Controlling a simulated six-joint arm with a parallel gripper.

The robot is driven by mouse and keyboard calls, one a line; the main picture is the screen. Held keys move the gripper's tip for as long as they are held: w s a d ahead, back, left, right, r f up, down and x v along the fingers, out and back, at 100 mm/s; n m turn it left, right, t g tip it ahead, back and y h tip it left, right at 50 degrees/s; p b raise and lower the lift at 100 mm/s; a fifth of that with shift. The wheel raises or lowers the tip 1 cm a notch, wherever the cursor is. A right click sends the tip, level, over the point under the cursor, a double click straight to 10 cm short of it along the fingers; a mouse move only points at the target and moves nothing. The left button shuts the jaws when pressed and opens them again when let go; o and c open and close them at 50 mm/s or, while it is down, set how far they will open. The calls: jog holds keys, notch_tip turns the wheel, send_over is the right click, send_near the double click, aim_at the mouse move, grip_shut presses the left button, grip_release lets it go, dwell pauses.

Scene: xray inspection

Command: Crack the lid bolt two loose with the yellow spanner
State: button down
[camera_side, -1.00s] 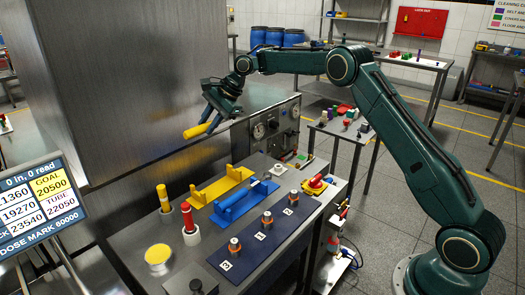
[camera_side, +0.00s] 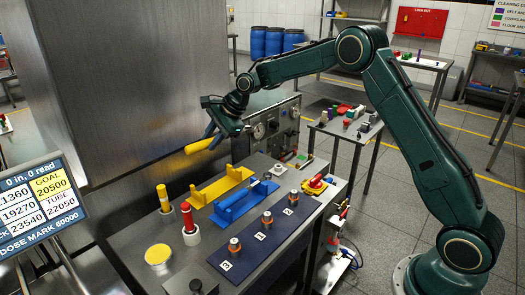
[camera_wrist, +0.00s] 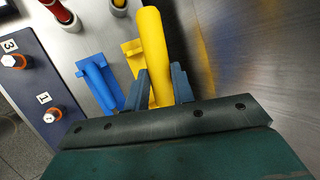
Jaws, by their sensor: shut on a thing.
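My gripper (camera_side: 213,138) is shut on the yellow spanner (camera_side: 200,146) and holds it in the air above the bench, near the steel wall. Its thick yellow handle also shows between my fingers in the wrist view (camera_wrist: 152,50); its working end is hidden. Three orange-collared lid bolts stand in a row on the navy plate (camera_side: 218,260): near (camera_side: 234,246), middle (camera_side: 267,218) and far (camera_side: 293,197). The wrist view shows the tags "3" (camera_wrist: 10,46) and "1" (camera_wrist: 43,98). No tag reading "2" is legible. The spanner is apart from all bolts.
An empty-looking yellow cradle (camera_side: 218,188) and a blue cradle (camera_side: 232,207) holding a blue tool lie behind the plate. A red-handled tool (camera_side: 187,216) and a yellow-handled one (camera_side: 163,198) stand upright in holders at the left. A gauge panel (camera_side: 272,128) stands behind.

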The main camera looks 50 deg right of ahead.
jog(key=s+f+m+h, duration=0.1)
jog(key=s+f, duration=0.3)
jog(key=s, duration=0.3)
jog(key=s+f+m+h, duration=0.1)
jog(key=s+f+m, duration=0.1)
jog(key=s, duration=0.6)
jog(key=shift+d+f+t, duration=0.4)
jog(key=shift+f, duration=0.5)
jog(key=shift+f, duration=3.4)
dwell(2.2)
